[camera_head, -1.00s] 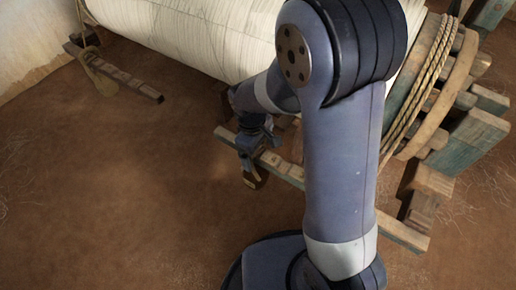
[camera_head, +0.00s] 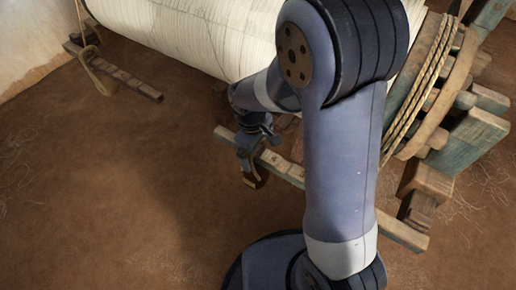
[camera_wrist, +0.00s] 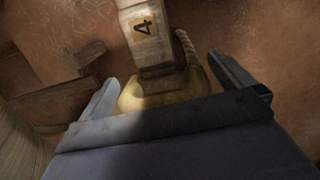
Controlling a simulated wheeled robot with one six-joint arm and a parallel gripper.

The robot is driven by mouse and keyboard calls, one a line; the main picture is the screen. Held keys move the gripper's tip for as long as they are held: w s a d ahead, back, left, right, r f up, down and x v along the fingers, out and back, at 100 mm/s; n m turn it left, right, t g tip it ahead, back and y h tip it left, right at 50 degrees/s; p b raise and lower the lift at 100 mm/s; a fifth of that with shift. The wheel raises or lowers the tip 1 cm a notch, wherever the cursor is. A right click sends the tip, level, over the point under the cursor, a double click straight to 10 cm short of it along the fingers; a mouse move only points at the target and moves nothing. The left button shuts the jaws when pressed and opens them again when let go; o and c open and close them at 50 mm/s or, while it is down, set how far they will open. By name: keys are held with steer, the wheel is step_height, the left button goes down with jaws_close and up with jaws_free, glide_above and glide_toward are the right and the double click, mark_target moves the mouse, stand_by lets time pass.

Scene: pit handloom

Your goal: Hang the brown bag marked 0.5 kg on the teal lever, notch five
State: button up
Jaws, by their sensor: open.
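My gripper (camera_head: 252,176) is low beside the near beam under the roller; it also shows in the wrist view (camera_wrist: 163,72). Its two fingers are apart, one on each side of a yellow-brown bag (camera_wrist: 135,99). A rope loop (camera_wrist: 187,48) shows at the bag's upper right. A pale wooden bar (camera_wrist: 146,28) marked 4 overlaps the bag. I see no weight mark on the bag and cannot tell whether it hangs from this bar. In the head view, a worn pale-teal bar (camera_head: 282,168), perhaps the teal lever, passes behind my gripper. Notch five cannot be made out.
A white-wrapped roller (camera_head: 190,30) spans the back, with a roped wooden wheel (camera_head: 425,85) and teal-and-wood blocks at its right. The brown floor (camera_head: 110,190) at left front is clear.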

steer(key=r, duration=0.3)
steer(key=r+p, duration=0.1)
steer(key=r, duration=0.2)
steer(key=a+r+p, duration=0.1)
steer(key=r, duration=0.3)
steer(key=shift+w, duration=0.1)
steer(key=shift+f, duration=0.15)
steer(key=f+b, duration=0.1)
steer(key=f, duration=0.6)
steer(key=d+f+b, duration=0.1)
steer(key=f, duration=0.2)
steer(key=shift+f+b, duration=0.3)
steer(key=shift+r, duration=0.3)
